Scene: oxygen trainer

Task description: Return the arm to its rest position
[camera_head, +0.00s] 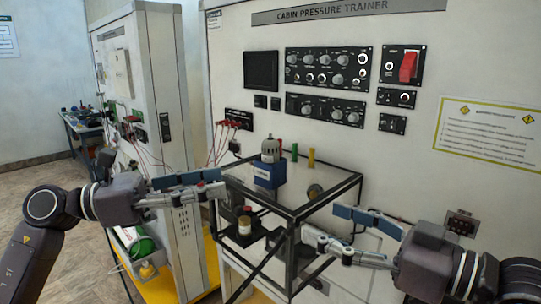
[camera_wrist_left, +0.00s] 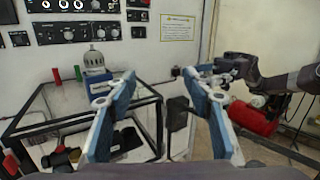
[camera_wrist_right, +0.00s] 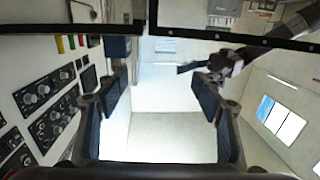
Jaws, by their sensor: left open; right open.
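My left gripper (camera_head: 221,184) is open and empty in the head view, its fingers pointing right in front of the black-framed glass case. My right gripper (camera_head: 319,228) is open and empty, its fingers pointing left by the right side of the case. The left wrist view shows the left fingers (camera_wrist_left: 165,95) spread with nothing between them. The right wrist view shows the right fingers (camera_wrist_right: 160,88) spread and empty too. Each wrist view also shows the other arm beyond. How close the fingers are to the case frame is hard to tell.
The black-framed case (camera_head: 322,207) stands between my grippers, with a blue device with a grey top (camera_head: 269,172) on it. Behind is the cabin pressure trainer panel (camera_head: 400,150) with a red switch cover (camera_head: 408,66). A green cylinder (camera_head: 141,246) lies low at left. Open floor (camera_head: 30,170) shows at far left.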

